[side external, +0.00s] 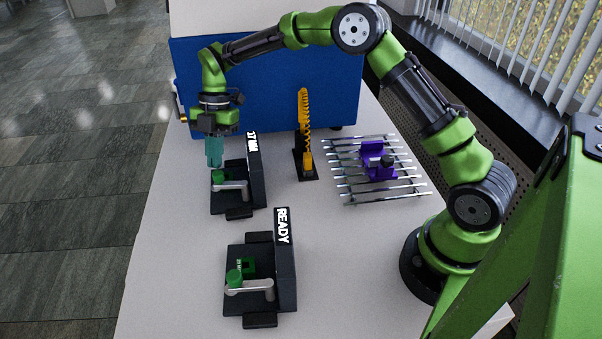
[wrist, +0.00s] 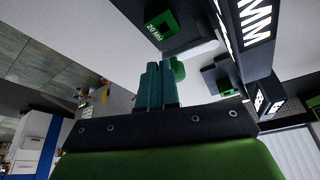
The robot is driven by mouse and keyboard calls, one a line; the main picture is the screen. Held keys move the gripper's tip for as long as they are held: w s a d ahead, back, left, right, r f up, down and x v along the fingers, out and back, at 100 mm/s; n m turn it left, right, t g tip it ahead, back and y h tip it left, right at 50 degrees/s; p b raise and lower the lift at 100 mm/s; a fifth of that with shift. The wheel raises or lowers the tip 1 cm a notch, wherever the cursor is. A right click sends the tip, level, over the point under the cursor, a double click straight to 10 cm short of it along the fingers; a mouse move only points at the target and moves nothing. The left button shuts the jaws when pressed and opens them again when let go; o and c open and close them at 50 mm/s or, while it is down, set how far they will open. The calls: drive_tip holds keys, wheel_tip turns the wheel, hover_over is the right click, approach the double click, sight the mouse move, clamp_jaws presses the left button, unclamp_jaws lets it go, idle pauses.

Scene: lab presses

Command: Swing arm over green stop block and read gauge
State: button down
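Two dark presses stand on the table: the rear one (side external: 256,185) with a sign ending in MM, and the front one (side external: 285,265) with a READY sign. The front press has a green stop block (side external: 249,267) and a silver swing arm (side external: 258,286) with a green knob (side external: 234,278), beside the block. The rear press has a silver swing arm (side external: 236,185) with a green knob (side external: 218,177). The wrist view shows a green block marked 20 MM (wrist: 160,30) and a green knob (wrist: 178,68) beside my fingers. My gripper (side external: 214,164) is above the rear knob, its teal fingers together, apparently empty.
A yellow toothed upright (side external: 304,120) on a black base stands right of the rear press. A purple fixture (side external: 377,162) sits on metal rods (side external: 350,185) farther right. A blue panel (side external: 290,85) closes the back. The table's left front is clear.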

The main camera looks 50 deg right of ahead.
drive_tip(key=shift+s+a, duration=0.15)
drive_tip(key=shift+a, duration=0.5)
idle(0.3)
drive_tip(key=w+a+v, duration=0.1)
drive_tip(key=v, duration=0.8)
drive_tip(key=shift+w+r, duration=0.35)
drive_tip(key=shift+r, duration=0.15)
